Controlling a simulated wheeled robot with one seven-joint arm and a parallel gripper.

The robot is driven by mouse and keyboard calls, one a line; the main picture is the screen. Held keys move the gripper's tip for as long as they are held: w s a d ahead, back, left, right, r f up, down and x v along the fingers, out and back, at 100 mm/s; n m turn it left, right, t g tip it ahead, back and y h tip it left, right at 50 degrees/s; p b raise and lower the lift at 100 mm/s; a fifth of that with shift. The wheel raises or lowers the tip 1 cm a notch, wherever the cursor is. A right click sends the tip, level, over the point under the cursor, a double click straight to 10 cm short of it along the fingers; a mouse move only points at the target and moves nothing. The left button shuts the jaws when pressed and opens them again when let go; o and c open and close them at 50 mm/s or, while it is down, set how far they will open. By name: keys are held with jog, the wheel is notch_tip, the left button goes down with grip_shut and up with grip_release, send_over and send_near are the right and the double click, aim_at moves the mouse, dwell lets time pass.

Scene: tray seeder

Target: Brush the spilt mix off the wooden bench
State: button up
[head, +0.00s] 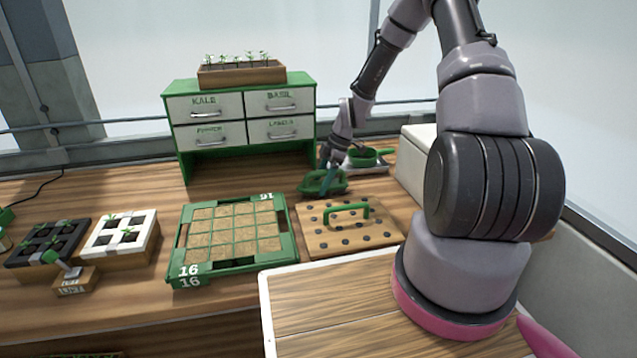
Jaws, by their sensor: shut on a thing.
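My gripper (327,172) is at the back of the wooden bench (225,180), right of the green cabinet. It is shut on a green hand tool, which looks like the brush (322,183). The tool is low over the bench or touching it; I cannot tell which. Its underside is hidden. I cannot make out any spilt mix on the bench in this view.
A wooden dibber board (318,240) with a green handle lies just in front of the tool. A green tray (183,245) of filled cells stands left of it. The green drawer cabinet (180,88) stands behind. A white box (416,150) is at right. Small seedling trays are at left.

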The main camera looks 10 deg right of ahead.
jog(key=shift+d, duration=6.25)
jog(key=shift+r, duration=0.1)
jog(key=shift+r, duration=2.95)
jog(key=shift+r, duration=0.1)
notch_tip(320, 180, up, 3)
jog(key=shift+f, duration=0.1)
